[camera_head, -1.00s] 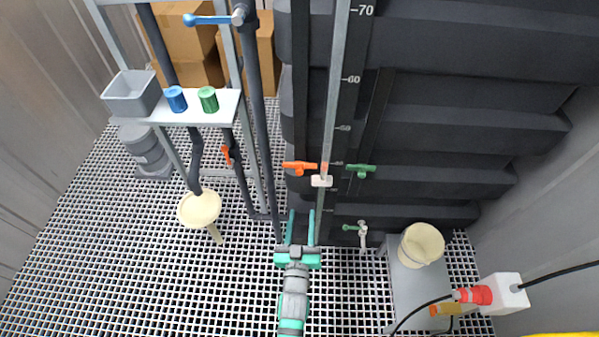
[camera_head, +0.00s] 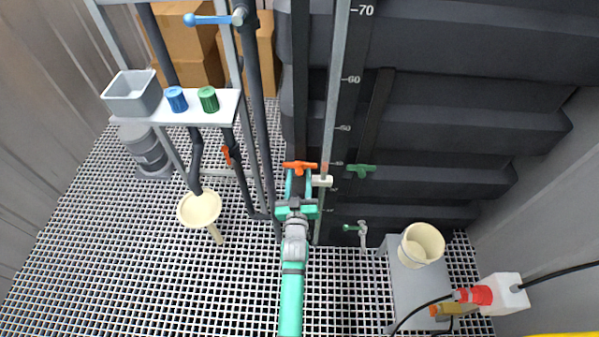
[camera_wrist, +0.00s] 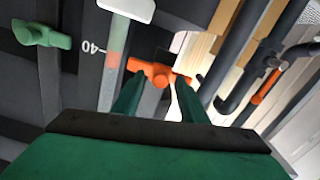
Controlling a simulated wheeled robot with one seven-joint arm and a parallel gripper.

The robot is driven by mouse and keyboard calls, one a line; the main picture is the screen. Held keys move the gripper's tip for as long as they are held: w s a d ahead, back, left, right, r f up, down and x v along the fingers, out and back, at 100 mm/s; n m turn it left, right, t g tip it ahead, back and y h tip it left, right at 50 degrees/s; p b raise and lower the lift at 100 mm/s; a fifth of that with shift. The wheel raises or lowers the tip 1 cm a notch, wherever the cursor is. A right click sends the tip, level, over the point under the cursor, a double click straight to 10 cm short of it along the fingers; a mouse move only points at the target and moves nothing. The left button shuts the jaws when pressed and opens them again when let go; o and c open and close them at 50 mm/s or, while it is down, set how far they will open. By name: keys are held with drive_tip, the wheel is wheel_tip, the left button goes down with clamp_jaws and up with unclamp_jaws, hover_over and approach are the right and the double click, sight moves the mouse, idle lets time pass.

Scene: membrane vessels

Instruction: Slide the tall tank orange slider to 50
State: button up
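The orange slider (camera_head: 300,167) is a T-shaped handle on the dark tall tank (camera_head: 450,105), left of the clear gauge tube. In the wrist view, the orange slider (camera_wrist: 157,72) is close ahead, near the "40" mark. My gripper (camera_head: 299,177) has reached the slider from below. In the wrist view, my gripper's two fingers (camera_wrist: 160,88) are apart, with the slider's middle knob between and just beyond the tips. I cannot tell whether they touch it. The printed scale beside the tube (camera_head: 337,90) rises to 60 and 70.
A white block (camera_head: 322,181) sits on the tube just right of my gripper. A green slider (camera_head: 361,170) is farther right. A dark vertical pipe (camera_head: 260,120) and a shelf (camera_head: 222,103) with cups stand left. A green-handled tap (camera_head: 359,230) is low right.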

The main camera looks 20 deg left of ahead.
drive_tip(key=shift+x, duration=1.15)
